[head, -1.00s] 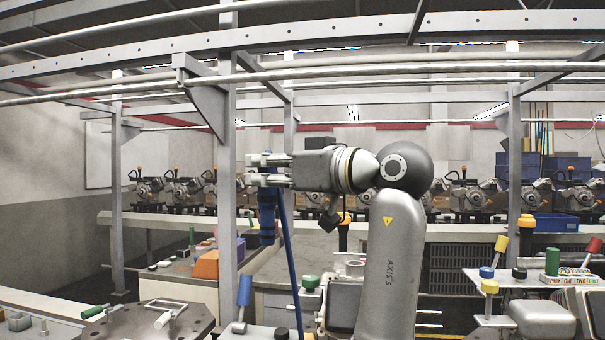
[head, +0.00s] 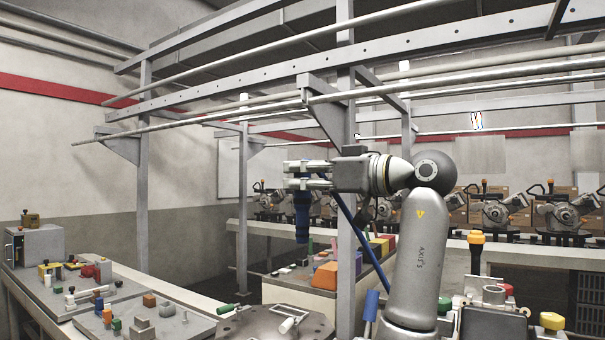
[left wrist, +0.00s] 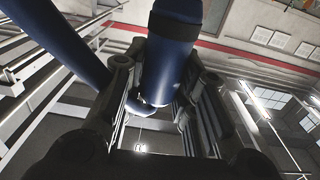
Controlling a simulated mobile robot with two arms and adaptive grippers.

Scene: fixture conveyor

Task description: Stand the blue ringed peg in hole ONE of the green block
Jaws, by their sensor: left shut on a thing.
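My left gripper (head: 308,176) is shut on the blue ringed peg (head: 302,218) and holds it upright in the air. The peg hangs below the fingers, with darker ring bands around it. In the left wrist view, the peg (left wrist: 168,65) sits between the two fingers (left wrist: 155,105), with a dark band across it. The green block with hole ONE is not in view now. My right gripper is not in view.
A grey post (head: 345,110) stands just behind the gripper. A long blue rod (head: 362,238) slants close beside the peg. A round metal plate (head: 275,325) is below the peg.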

